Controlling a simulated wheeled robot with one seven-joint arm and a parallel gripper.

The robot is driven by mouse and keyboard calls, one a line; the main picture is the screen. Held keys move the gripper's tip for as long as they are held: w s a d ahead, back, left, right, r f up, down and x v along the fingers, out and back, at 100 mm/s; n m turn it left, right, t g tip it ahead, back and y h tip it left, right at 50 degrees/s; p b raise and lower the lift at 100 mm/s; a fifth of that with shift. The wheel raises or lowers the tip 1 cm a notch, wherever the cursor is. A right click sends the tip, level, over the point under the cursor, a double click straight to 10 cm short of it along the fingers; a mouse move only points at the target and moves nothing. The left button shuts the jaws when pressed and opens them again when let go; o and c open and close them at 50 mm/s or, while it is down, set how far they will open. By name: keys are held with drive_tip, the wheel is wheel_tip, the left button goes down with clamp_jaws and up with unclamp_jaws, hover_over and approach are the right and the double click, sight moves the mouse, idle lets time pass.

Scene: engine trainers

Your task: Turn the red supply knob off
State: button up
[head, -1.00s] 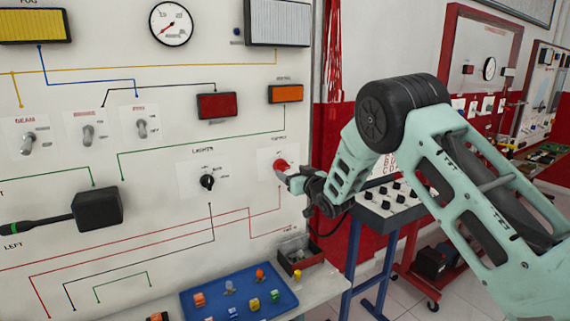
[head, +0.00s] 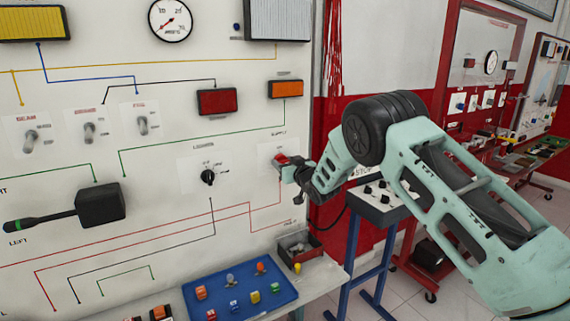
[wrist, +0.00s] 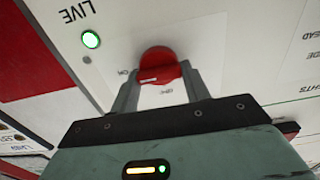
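The red supply knob (head: 281,159) is on the white panel, under the SUPPLY label. In the wrist view the knob (wrist: 160,66) is round and red, with a white mark on its left side toward the ON label (wrist: 122,72). The OFF label (wrist: 167,91) is below it. My gripper (head: 288,165) is at the knob. In the wrist view my gripper's two fingers (wrist: 161,72) lie one at each side of the knob and appear to press on its edges. In the head view the gripper partly hides the knob.
A green lamp (wrist: 91,39) by the word LIVE is lit. The black LIGHTER selector (head: 208,177) is left of the knob. A blue tray (head: 215,315) of small coloured parts and a grey bin (head: 300,262) are below. A blue-legged stand (head: 382,212) is to the right.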

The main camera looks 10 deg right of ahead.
drive_tip(key=shift+f+n+b, duration=0.2)
drive_tip(key=shift+n+b, duration=0.1)
drive_tip(key=shift+b, duration=0.45)
drive_tip(key=n+b, duration=0.5)
drive_tip(key=b, duration=0.3)
drive_tip(key=n+b, duration=0.6)
drive_tip(key=b, duration=0.2)
drive_tip(key=n+b, duration=0.6)
drive_tip(key=b, duration=0.2)
drive_tip(key=shift+s+a+f, duration=0.1)
drive_tip(key=shift+a, duration=0.15)
drive_tip(key=shift+n+b, duration=0.3)
drive_tip(key=shift+b, duration=0.05)
drive_tip(key=o, duration=1)
drive_tip(key=shift+s, duration=0.1)
